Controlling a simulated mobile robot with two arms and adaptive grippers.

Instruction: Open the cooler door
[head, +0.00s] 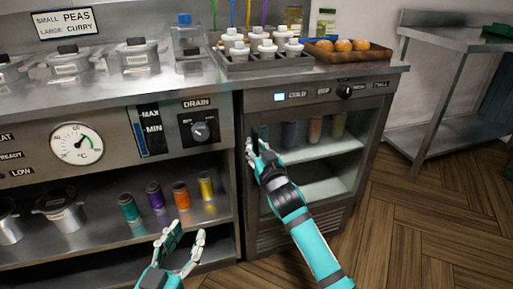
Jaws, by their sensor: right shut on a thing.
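The cooler (268,103) is a metal cabinet under the right end of the counter, with a control strip on top. Its glass-fronted door (318,188) looks closed, with cans and shelves showing through it. The dark upright handle (263,132) is at the door's left edge. My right gripper (257,148) is shut on this handle and hides its lower part; my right arm crosses the front of the door. My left gripper (185,236) is open and empty, low in front of the open shelf, left of the cooler and apart from it.
Several coloured cans (181,195) and metal pots (57,207) stand on the open shelf at left. On the counter are a bottle rack (232,61) and a wooden tray of round brown items (375,52). A metal table (452,42) stands at right; the wooden floor before it is clear.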

